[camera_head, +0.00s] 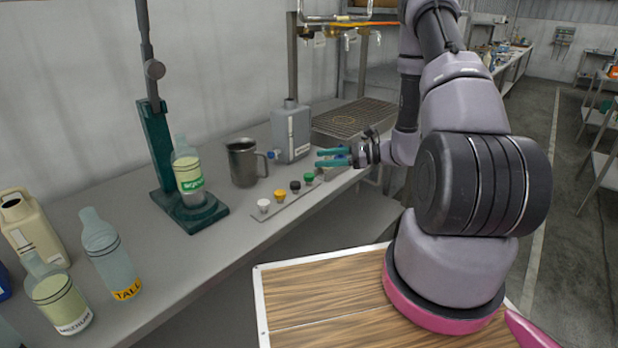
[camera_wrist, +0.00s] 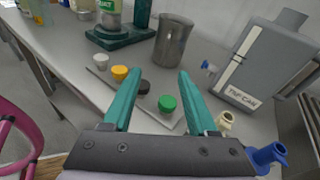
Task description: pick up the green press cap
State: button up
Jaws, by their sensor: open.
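The green press cap (camera_head: 309,177) is at the right end of a row of caps on a thin flat strip on the bench. It also shows in the wrist view (camera_wrist: 167,103), between the two teal fingers and nearer the right one. My gripper (camera_head: 317,158) is open and empty. In the head view it points left, a little above and to the right of the green cap. In the wrist view the fingers of my gripper (camera_wrist: 157,82) reach out over the strip, and the black cap (camera_wrist: 144,87) also shows between them. No finger visibly grips a cap.
White (camera_head: 263,204), yellow (camera_head: 280,196) and black caps share the strip (camera_head: 286,203). A metal mug (camera_head: 243,163) and a grey can (camera_head: 291,132) stand behind it. A green stand (camera_head: 190,214) holds a bottle. Blue and cream fittings (camera_wrist: 268,154) lie close to my right finger.

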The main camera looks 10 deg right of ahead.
aim_at(309, 177)
jog(key=f+m, duration=0.1)
jog(key=f, duration=0.1)
jog(key=d+f+m+t, duration=0.1)
jog(key=f, duration=0.1)
jog(key=d+f+m+t, duration=0.1)
jog(key=f, duration=0.1)
jog(key=shift+w+d+f+h, duration=0.1)
jog(key=shift+w+f+h, duration=0.2)
jog(key=shift+f+h, duration=0.1)
jog(key=shift+w+f, duration=0.15)
jog(key=shift+f, duration=0.05)
jog(key=shift+t, duration=0.3)
jog(key=x, duration=1)
jog(key=shift+w, duration=0.2)
grip_shut()
